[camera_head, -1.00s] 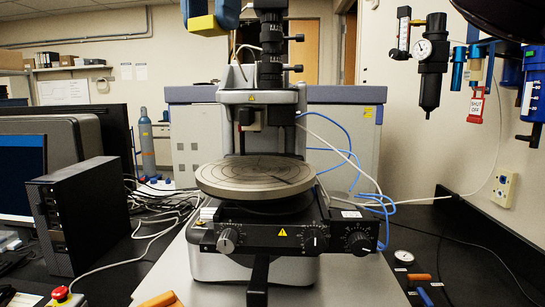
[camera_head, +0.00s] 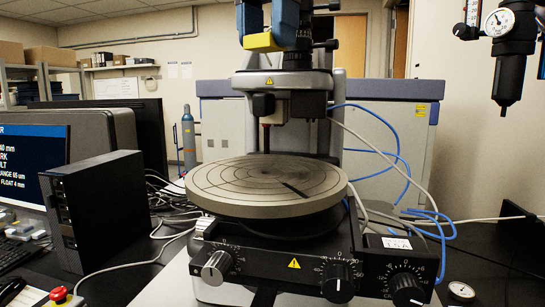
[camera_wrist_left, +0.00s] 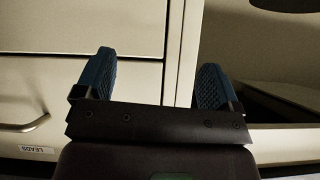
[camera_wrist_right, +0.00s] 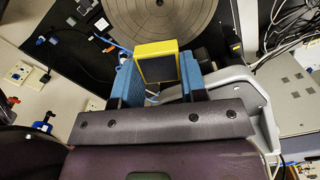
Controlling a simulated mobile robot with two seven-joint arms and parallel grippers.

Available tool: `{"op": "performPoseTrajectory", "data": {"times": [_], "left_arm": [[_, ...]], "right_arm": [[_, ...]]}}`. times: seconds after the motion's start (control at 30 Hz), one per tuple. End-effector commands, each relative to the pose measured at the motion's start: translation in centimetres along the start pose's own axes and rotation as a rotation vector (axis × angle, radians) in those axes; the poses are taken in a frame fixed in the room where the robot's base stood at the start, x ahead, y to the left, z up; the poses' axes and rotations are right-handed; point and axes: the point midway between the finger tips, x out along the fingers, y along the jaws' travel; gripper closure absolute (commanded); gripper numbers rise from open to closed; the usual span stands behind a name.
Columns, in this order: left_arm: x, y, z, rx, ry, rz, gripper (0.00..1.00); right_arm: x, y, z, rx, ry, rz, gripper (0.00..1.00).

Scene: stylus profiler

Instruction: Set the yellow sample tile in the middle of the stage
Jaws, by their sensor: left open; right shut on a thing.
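The yellow sample tile (camera_head: 262,43) is at the top of the head view, in front of the microscope column and above the stage. My right gripper (camera_head: 268,24) is shut on it with blue fingers at its sides. In the right wrist view the tile (camera_wrist_right: 158,63) shows a yellow rim and a dark face between the fingers. The round grey stage (camera_head: 225,205), marked with rings, is bare apart from a dark radial line. It also shows beyond the tile in the right wrist view (camera_wrist_right: 190,15). My left gripper (camera_wrist_left: 153,80) is open and empty, facing drawer fronts.
The profiler's optical head (camera_head: 285,82) and a probe hang over the stage's rear. Control knobs (camera_head: 338,285) line the stage's front. A black computer (camera_head: 95,210) and monitor stand left. Blue tubes (camera_head: 425,225) run on the right. A pressure gauge (camera_head: 499,22) hangs upper right.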

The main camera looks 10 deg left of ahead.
Motion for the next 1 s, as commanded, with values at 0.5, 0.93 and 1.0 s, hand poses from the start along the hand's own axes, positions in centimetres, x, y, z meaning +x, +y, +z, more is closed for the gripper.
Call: {"op": "performPoseTrajectory", "data": {"times": [0.5, 0.93, 1.0], "left_arm": [[1.3, 0.4, -0.3, 0.010, 0.013, 0.011, 0.12], [1.6, 0.6, 0.7, 0.004, -0.004, 0.012, 0.12], [1.6, 0.6, 0.7, 0.003, -0.006, 0.012, 0.12]], "right_arm": [[10.0, 0.0, -0.1, 0.000, -0.001, 0.000, 1.00], [13.8, 0.0, -0.2, 0.000, -0.001, 0.000, 1.00], [14.6, 0.0, -0.1, 0.000, -0.001, 0.001, 1.00]]}}
